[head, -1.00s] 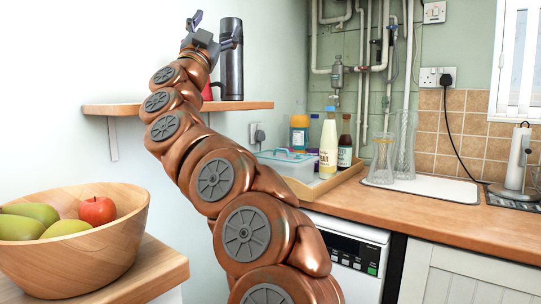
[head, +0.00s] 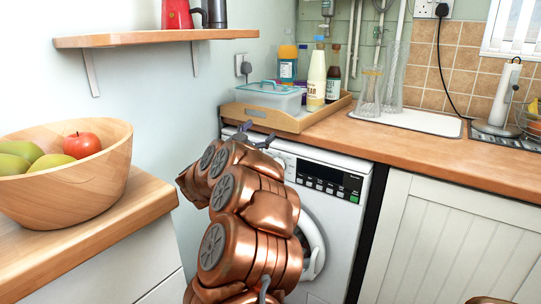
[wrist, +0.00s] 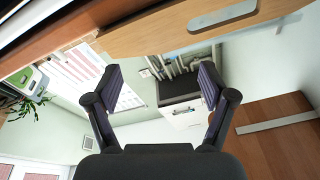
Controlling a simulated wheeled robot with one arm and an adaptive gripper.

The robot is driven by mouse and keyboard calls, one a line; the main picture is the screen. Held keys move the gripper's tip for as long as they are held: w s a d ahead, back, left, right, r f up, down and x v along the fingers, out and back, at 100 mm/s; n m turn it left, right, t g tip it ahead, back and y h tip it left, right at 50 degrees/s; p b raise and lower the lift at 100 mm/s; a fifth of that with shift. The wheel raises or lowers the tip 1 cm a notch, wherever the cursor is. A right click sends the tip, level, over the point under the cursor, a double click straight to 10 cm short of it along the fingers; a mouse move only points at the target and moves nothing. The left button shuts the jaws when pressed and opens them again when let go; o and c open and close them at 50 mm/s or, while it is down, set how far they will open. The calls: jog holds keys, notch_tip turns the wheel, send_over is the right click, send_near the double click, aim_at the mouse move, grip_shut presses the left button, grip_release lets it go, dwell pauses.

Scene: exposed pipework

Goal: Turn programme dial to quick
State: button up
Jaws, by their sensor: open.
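The white washing machine (head: 338,215) stands under the worktop, with a black display and button panel (head: 328,179) at its upper right. I cannot make out the programme dial; my arm covers part of the machine's front left. My gripper (head: 250,139) is in front of the machine's top left, just below the worktop edge. In the wrist view my gripper (wrist: 162,82) is open, with two dark ridged fingers wide apart and nothing between them. No dial shows in the wrist view.
A wooden tray (head: 293,122) with a lidded box and bottles sits on the worktop above my gripper. A fruit bowl (head: 70,185) stands on the left counter (head: 130,215). A shelf (head: 150,38) is on the wall. A white cupboard (head: 450,235) is at right.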

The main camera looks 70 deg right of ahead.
notch_tip(320, 180, down, 14)
jog(key=s+a+n+y+p, duration=0.1)
jog(key=s+a+n+y, duration=0.1)
jog(key=a+y, duration=0.1)
jog(key=b+x, duration=0.1)
jog(key=x, duration=0.7)
jog(key=shift+w, duration=0.3)
jog(key=shift+t, duration=0.4)
jog(key=c, duration=1.2)
jog(key=shift+o, duration=0.2)
jog(key=shift+f, duration=0.1)
